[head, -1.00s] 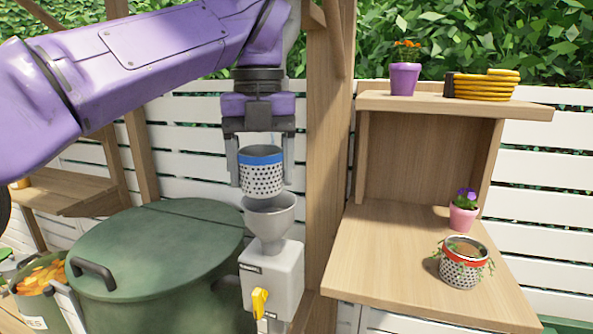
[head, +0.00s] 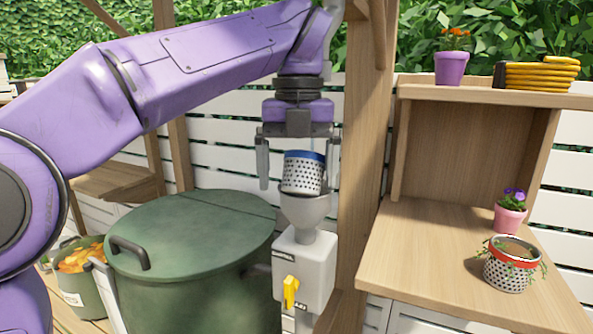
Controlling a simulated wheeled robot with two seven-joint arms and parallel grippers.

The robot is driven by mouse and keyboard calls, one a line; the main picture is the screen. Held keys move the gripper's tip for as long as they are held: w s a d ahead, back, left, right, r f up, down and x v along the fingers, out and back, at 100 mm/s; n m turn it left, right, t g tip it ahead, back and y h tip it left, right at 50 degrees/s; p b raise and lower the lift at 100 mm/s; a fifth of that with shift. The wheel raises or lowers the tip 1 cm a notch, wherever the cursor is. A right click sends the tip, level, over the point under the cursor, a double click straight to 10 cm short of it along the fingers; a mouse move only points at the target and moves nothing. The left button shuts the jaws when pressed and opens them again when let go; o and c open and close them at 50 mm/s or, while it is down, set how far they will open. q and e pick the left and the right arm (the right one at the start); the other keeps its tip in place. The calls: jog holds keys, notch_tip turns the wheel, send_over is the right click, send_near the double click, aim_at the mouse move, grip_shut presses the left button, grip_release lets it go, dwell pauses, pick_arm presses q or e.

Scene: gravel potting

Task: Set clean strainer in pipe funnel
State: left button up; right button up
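The clean strainer (head: 302,174) is a pale perforated cup with a blue rim band. It sits in the mouth of the grey pipe funnel (head: 305,212), leaning slightly, with its lower edge hidden by the funnel rim. My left gripper (head: 298,165) is above and around it, fingers pointing down and spread. A clear gap shows between the left finger and the strainer; the right finger is close to its other side. Another strainer (head: 506,275) with a red band and trailing plant stands on the wooden bench at right. My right gripper is out of view.
The funnel tops a grey box with a yellow valve handle (head: 291,291). A large green lidded bin (head: 190,245) stands close at left, beside a wooden post (head: 366,170). Pink (head: 510,218) and purple (head: 451,68) flowerpots and a yellow hose coil (head: 541,74) are at right.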

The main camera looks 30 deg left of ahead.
aim_at(298, 158)
pick_arm(q)
jog(key=shift+w+d, duration=0.1)
notch_tip(298, 158, up, 6)
jog(key=p, duration=0.3)
jog(key=shift+r, duration=0.9)
